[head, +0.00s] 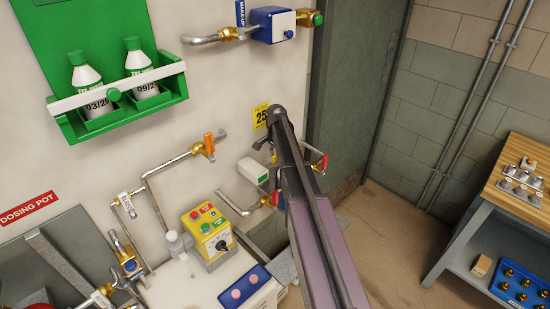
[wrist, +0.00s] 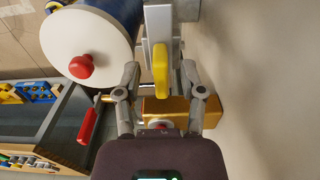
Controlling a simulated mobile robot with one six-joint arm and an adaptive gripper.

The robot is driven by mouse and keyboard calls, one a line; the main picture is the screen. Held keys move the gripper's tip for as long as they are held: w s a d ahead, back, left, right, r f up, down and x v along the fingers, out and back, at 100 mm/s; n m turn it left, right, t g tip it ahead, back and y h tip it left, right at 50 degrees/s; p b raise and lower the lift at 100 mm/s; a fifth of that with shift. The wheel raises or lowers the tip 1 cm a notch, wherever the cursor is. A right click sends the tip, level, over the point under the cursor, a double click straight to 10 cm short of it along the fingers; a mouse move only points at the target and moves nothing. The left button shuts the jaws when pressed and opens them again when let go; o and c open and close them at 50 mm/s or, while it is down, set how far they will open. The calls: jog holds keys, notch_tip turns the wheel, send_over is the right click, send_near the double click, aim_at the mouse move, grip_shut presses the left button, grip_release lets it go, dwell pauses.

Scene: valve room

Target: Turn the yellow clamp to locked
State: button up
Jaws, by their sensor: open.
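The yellow clamp (wrist: 160,58) shows in the wrist view as an upright yellow lever in front of a pale grey plate (wrist: 157,22). My gripper (wrist: 160,70) is open, with one finger on each side of the lever's lower part. I cannot tell whether a finger touches it. Below the lever, a brass body (wrist: 168,110) lies between and behind the fingers. In the head view my arm reaches to the wall beside the yellow 25 tag (head: 261,116). There my gripper is mostly hidden behind the arm, and I cannot make out the clamp.
In the wrist view, a white disc with a red knob (wrist: 81,66) is close left of the fingers, above a red-handled lever (wrist: 88,125). In the head view, valves, a yellow control box (head: 207,232) and a green bottle rack (head: 117,97) line the wall. A workbench (head: 480,210) stands right.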

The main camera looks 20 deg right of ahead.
jog(key=shift+c, duration=0.2)
grip_shut()
jog(key=shift+a, duration=0.35)
jog(key=shift+d, duration=0.25)
